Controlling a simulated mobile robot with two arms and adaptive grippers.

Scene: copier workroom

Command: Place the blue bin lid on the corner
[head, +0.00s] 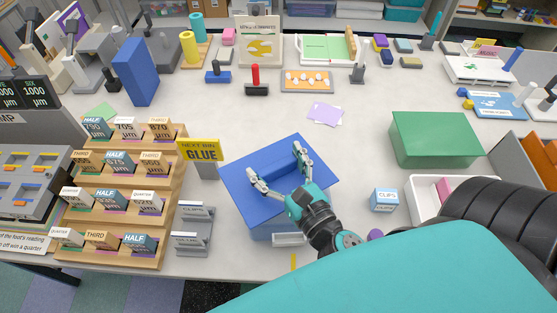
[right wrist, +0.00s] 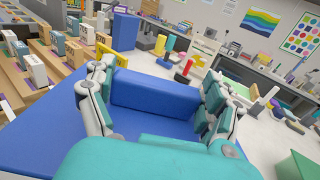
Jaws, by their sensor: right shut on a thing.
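The blue bin lid (head: 245,202) is a flat blue panel with a raised blue bar across it, lying over a blue bin (head: 262,232) near the front middle of the table. The lid looks turned askew; I cannot tell whether it touches the bin. My right gripper (head: 279,168) is over the lid, shut on its raised bar. In the right wrist view the bar (right wrist: 155,92) sits between the two fingers, with the flat lid (right wrist: 45,135) spreading out to the left. My left gripper is not in view. Much of the bin is hidden under the lid.
A yellow glue sign (head: 199,150) and a stepped wooden card rack (head: 172,205) stand left of the lid. A clips box (head: 384,199), a green box (head: 434,138) and a white tray (head: 424,188) are to the right. The table behind is partly clear.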

